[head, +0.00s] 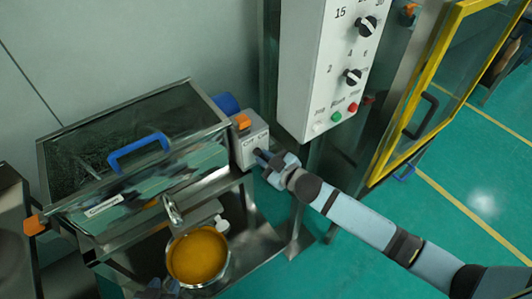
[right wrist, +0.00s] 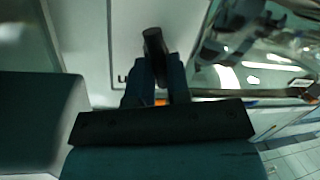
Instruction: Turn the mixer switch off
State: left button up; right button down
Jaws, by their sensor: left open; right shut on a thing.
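The small grey switch box (head: 250,143) with a printed label and an orange piece (head: 242,121) on top is on the right side of the glass-lidded machine. My right gripper (head: 264,158) is against the front of this box. In the right wrist view, my right gripper (right wrist: 158,75) is shut on a dark switch knob (right wrist: 153,43), which stands in front of a pale plate (right wrist: 122,30). The gripper hides the knob in the head view. My left gripper (head: 158,290) is open at the bottom edge, beside a metal bowl's rim.
The sieve machine (head: 190,90) has a blue handle (head: 138,150) on its lid. A metal bowl of orange-yellow material (head: 198,255) stands below its spout (head: 172,210). A white control panel (head: 318,70) with knobs and a yellow-framed door (head: 405,100) are at the right.

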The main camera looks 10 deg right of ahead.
jog(key=shift+n+p, duration=0.35)
jog(key=shift+n, duration=0.25)
jog(key=c, duration=1.1)
grip_release()
jog(key=shift+s, duration=0.1)
jog(key=v, duration=1.3)
jog(key=shift+s+r, duration=0.2)
jog(key=shift+s, duration=0.15)
